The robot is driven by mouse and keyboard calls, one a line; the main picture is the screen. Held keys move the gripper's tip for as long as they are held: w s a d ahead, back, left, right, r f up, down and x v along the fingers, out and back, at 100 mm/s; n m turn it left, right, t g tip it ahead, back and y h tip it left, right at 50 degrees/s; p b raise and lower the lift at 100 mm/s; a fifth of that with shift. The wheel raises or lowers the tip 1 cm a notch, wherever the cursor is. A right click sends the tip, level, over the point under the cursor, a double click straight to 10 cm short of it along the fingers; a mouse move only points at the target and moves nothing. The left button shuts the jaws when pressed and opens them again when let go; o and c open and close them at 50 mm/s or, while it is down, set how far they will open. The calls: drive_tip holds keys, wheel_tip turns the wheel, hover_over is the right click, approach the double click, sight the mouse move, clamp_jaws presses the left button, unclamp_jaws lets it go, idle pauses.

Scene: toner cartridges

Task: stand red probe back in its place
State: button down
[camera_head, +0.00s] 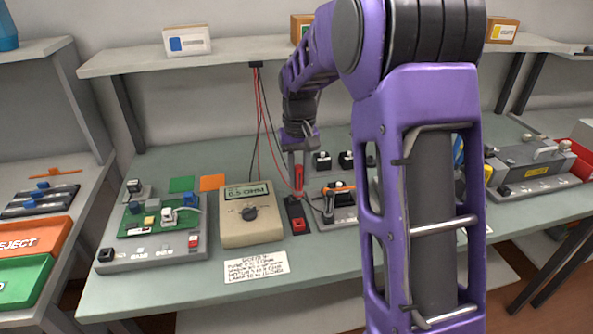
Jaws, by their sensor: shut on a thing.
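My gripper (298,163) points down over the middle of the bench and is shut on the red probe (298,178). The probe is about upright below the fingers. Its lower end is just above or at a small dark stand (295,210), which has a red block (298,225) at its front. I cannot tell whether the probe touches the stand or is in it. A red lead runs from the probe area up to the shelf.
A beige meter (250,213) stands close left of the stand. A fixture with a green board (152,222) is further left. A grey fixture (340,211) is close right. Red and black leads (262,110) hang behind. My arm hides part of the bench.

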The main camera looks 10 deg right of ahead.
sight(299, 193)
drive_tip(key=shift+s+f+b, duration=0.15)
drive_tip(key=shift+f+b, duration=0.35)
drive_tip(key=shift+f, duration=0.15)
wheel_tip(299, 193, down, 5)
drive_tip(key=b, duration=0.4)
drive_tip(key=shift+r, duration=0.15)
drive_tip(key=shift+f, duration=0.25)
drive_tip(key=shift+f+b, duration=0.4)
drive_tip(key=shift+f, duration=0.45)
drive_tip(key=shift+f+b, duration=0.3)
drive_tip(key=shift+f, duration=0.5)
idle(1.1)
drive_tip(key=c, duration=0.6)
unclamp_jaws()
